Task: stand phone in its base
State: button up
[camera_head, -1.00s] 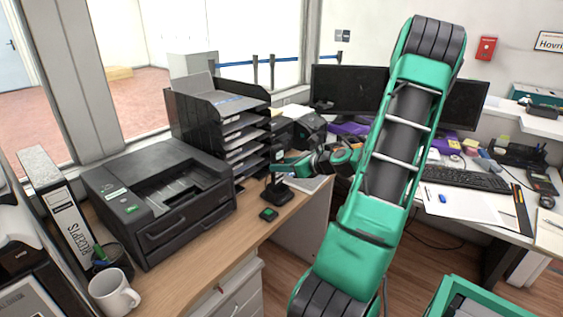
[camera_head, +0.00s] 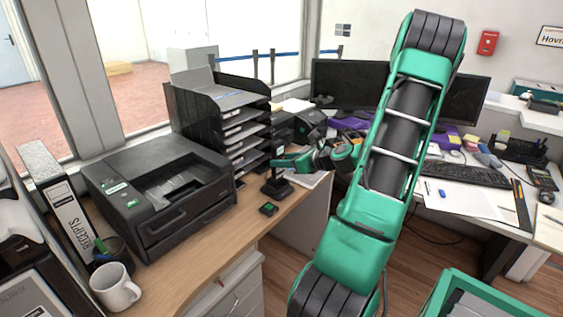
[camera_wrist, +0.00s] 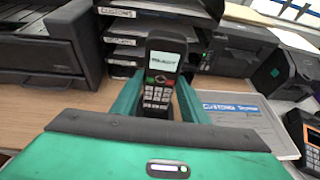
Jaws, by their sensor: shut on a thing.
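The phone (camera_wrist: 160,78) is a black handset with a lit screen and light keys. In the wrist view it is upright between the green fingers of my gripper (camera_wrist: 158,102), which is shut on it. Its lower end is hidden behind my gripper's body. In the head view my gripper (camera_head: 285,163) holds the small dark phone (camera_head: 277,171) over a flat black base (camera_head: 277,190) near the counter's right edge. Whether the phone touches the base or is seated in it, I cannot tell.
A black printer (camera_head: 160,195) stands to the left, and a tray stack (camera_head: 222,120) behind. A customs leaflet (camera_wrist: 235,110) lies to the right in the wrist view. A white mug (camera_head: 117,287) is at front left.

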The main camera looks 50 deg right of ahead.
aim_at(281, 170)
jog(key=shift+f, duration=2.15)
dwell(1.6)
jog(key=o, duration=1.2)
jog(key=shift+o, duration=0.2)
jog(key=shift+s, duration=0.1)
jog(key=v, duration=1)
jog(key=shift+s, duration=0.25)
jog(key=shift+a+r, duration=0.1)
